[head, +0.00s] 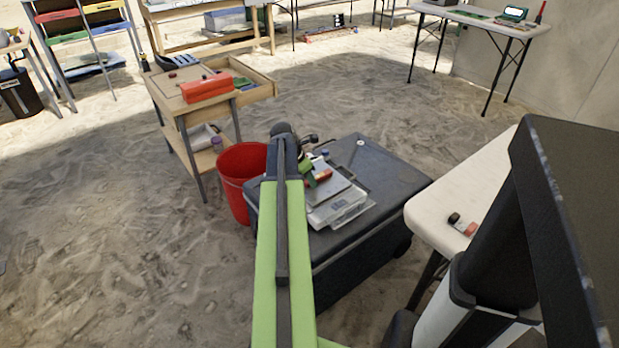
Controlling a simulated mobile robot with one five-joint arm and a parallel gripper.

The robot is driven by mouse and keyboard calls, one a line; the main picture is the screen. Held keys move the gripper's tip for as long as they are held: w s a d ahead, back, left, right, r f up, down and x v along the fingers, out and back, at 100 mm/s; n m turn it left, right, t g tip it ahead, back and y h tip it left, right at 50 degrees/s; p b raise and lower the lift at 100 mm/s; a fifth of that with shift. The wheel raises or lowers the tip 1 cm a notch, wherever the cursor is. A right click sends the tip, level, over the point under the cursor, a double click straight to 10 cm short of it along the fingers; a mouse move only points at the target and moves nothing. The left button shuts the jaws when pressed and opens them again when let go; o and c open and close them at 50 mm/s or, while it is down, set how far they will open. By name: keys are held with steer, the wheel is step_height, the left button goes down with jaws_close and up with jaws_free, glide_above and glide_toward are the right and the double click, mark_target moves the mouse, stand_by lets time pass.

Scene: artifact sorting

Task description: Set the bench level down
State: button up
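My gripper (308,141) is at the far end of my green arm, above the left part of a black chest (385,185). My wrist hides most of its fingers, so whether they are open or shut does not show. A small green and red item (318,176) shows just right of the wrist, over a grey clipboard-like plate on the chest. It may be the bench level, but it is too small and partly covered to be sure. I cannot tell whether it is held or lying there.
A red bucket (236,168) stands left of the chest. A wooden cart (172,95) carries a red box (207,88). A white table (455,190) is at right with a small item (462,224).

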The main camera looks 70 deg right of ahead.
steer(key=shift+o, duration=0.4)
steer(key=shift+r, duration=0.25)
steer(key=p+v, duration=1.1)
steer(key=shift+a+r, duration=0.25)
steer(key=shift+r, duration=0.1)
steer(key=shift+w, duration=0.2)
